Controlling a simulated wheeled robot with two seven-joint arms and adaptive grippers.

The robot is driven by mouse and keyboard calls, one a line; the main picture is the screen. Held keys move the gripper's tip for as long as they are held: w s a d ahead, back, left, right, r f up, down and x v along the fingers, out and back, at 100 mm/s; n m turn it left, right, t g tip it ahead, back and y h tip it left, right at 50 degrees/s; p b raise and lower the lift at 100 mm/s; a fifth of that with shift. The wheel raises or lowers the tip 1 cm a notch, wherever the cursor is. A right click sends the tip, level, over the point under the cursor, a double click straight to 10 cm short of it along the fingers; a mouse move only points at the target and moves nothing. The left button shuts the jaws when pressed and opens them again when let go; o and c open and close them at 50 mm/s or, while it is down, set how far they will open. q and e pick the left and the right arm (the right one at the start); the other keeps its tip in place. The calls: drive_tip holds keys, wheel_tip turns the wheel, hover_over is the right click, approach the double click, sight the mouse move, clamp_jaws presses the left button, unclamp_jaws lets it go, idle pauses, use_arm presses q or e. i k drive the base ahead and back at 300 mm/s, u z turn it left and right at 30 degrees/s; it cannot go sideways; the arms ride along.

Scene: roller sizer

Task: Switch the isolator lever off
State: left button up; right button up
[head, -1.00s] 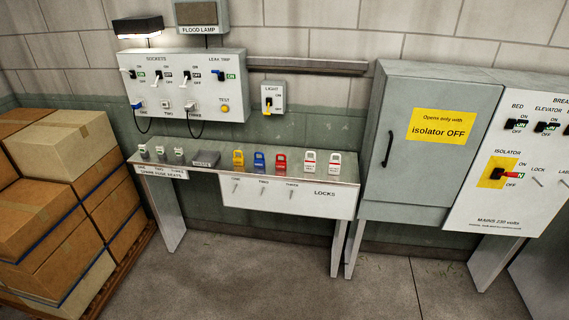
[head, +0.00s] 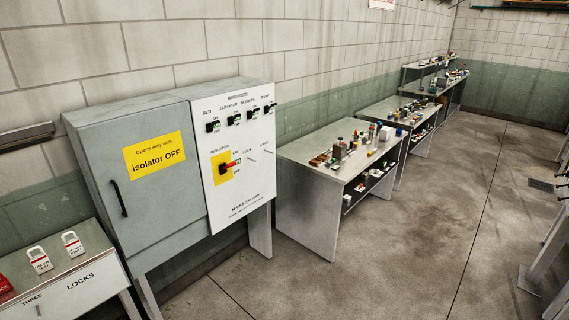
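The isolator lever (head: 229,164) is a red handle on a yellow plate (head: 217,174) on the white panel (head: 240,200) of the grey cabinet. The handle points right, roughly level, toward a small green indicator between the printed ON and OFF marks. The lettering on the indicator is too small to read. The cabinet door (head: 165,207) beside it is shut, with a black handle and a yellow sign reading "Opens only with isolator OFF". Neither of my grippers shows in the head view.
Several black breaker switches (head: 234,119) sit above the isolator. A lock bench (head: 75,290) stands at lower left with padlocks. A workbench (head: 310,152) with small parts stands right of the cabinet, and more benches lie beyond. The floor (head: 410,220) in front is clear.

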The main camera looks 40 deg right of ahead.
sight(228, 167)
drive_tip(key=z, duration=0.5)
drive_tip(key=k, duration=0.65)
drive_tip(key=u, duration=0.6)
drive_tip(key=i, duration=2.05)
drive_tip(key=z, duration=1.55)
drive_tip(key=i, duration=0.8)
drive_tip(key=z, duration=0.8)
